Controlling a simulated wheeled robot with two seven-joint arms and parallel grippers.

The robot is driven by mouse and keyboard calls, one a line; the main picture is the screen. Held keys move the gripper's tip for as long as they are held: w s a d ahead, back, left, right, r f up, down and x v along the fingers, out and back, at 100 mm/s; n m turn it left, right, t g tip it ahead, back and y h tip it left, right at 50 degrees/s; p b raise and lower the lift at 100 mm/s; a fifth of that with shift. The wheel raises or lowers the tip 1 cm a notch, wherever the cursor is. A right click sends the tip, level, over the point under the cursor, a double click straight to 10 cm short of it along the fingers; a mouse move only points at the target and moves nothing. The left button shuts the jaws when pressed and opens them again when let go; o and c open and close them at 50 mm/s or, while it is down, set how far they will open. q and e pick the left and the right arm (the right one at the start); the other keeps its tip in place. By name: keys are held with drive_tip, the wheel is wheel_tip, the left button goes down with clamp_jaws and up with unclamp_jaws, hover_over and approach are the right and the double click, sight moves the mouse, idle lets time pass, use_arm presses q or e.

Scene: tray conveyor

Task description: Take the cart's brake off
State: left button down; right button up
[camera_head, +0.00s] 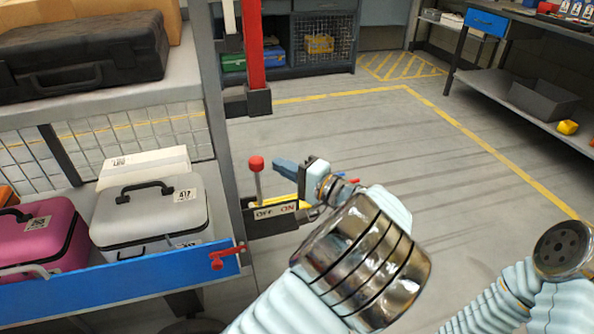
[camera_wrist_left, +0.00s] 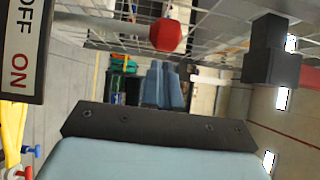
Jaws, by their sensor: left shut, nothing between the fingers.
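The brake lever has a red ball knob (camera_head: 257,163) on a grey stem and stands on the dark post at the cart's right corner. Its label plate (camera_head: 275,212) reads OFF at left and ON at right; the stem rises above the OFF end. My left gripper (camera_head: 284,166) is shut and empty, just right of the knob and apart from it. In the left wrist view the shut blue fingers (camera_wrist_left: 165,85) point ahead, with the red knob (camera_wrist_left: 167,35) above them and the label plate (camera_wrist_left: 18,50) at left. My right gripper is out of view.
The cart's blue lower shelf edge (camera_head: 120,290) has a small red latch (camera_head: 217,262). White (camera_head: 150,222) and magenta (camera_head: 40,240) cases sit on that shelf. A red post (camera_head: 254,50) stands behind. The floor to the right is clear, with a workbench beyond.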

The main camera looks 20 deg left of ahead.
use_arm(q)
drive_tip(key=shift+s+a+r+n+h, duration=0.2)
drive_tip(key=shift+s+a+n, duration=0.2)
drive_tip(key=shift+a, duration=0.15)
drive_tip(key=shift+s+a+r+n+h, duration=0.2)
drive_tip(key=shift+s+a+n, duration=0.15)
drive_tip(key=shift+a, duration=0.2)
